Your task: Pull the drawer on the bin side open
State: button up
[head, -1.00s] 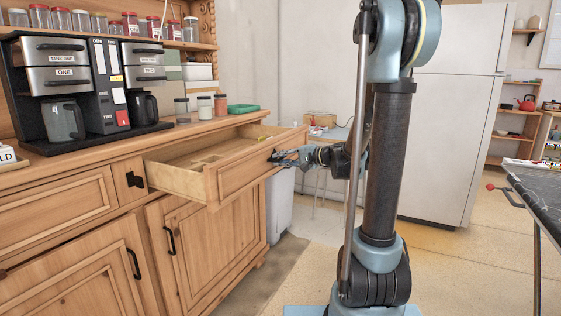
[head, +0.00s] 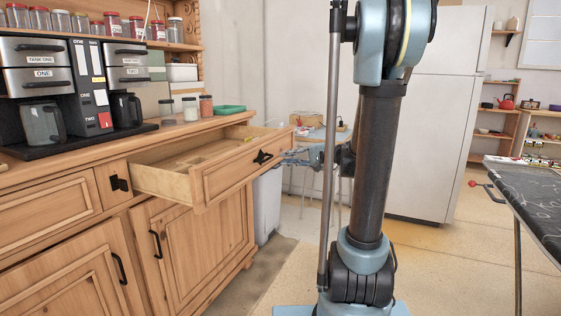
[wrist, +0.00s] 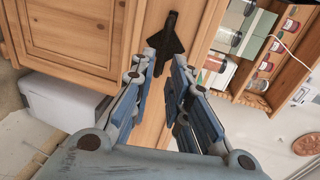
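The wooden drawer (head: 225,180) on the bin side stands pulled well out of the dresser, and its inside shows from above. Its black handle (head: 262,157) is bare in the head view and also shows in the wrist view (wrist: 168,35), just beyond my fingertips. My gripper (head: 288,156) is just right of the drawer front, partly hidden behind my arm. In the wrist view my gripper (wrist: 166,60) has its fingers spread with nothing between them. The pale bin (head: 267,205) stands on the floor beside the dresser, below the drawer; it also shows in the wrist view (wrist: 65,103).
A coffee machine (head: 90,90), small jars (head: 190,108) and a green tray (head: 229,111) stand on the dresser top. A closed drawer (head: 113,182) is left of the open one. A fridge (head: 440,120) and a dark-topped table (head: 530,190) are to the right. Floor between is clear.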

jog(key=shift+v, duration=1.25)
jog(key=s+f+n+g+h, duration=0.35)
jog(key=s+f+h, duration=0.5)
jog(key=s, duration=0.65)
jog(key=s+d+f+n+g+h, duration=0.1)
jog(key=s+d+f+h, duration=0.4)
jog(key=s+d+f, duration=0.5)
jog(key=s+d+n, duration=0.1)
jog(key=s, duration=0.2)
jog(key=shift+s+g+h, duration=0.1)
jog(key=shift+g+h, duration=0.15)
